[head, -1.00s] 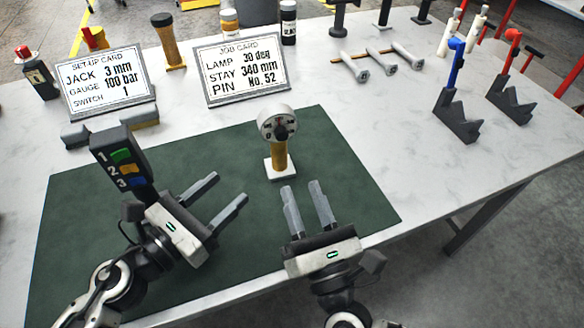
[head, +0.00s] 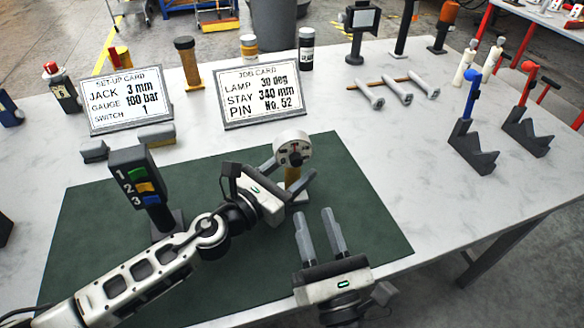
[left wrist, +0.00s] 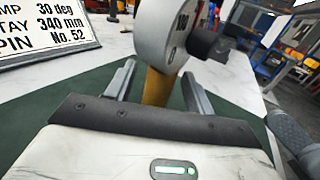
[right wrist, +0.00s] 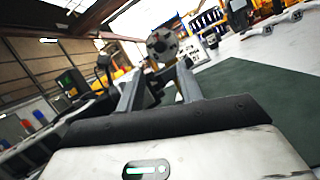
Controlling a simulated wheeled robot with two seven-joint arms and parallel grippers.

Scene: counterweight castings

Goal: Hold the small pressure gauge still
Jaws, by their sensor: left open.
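The small pressure gauge (head: 291,148) has a round pale head with a dark knob on a yellow stem. In the left wrist view the yellow stem (left wrist: 157,88) stands between the spread fingers with gaps on both sides. My right gripper (head: 315,213) is open and empty, in front of the gauge. The gauge head also shows beyond its fingers in the right wrist view (right wrist: 162,45).
A switch box numbered 1 to 3 (head: 138,178) stands left, close to my left arm. A set-up card (head: 128,100) and a job card (head: 262,90) stand behind. Blue (head: 470,100) and red (head: 527,85) handled stands are at right. The mat's right part is clear.

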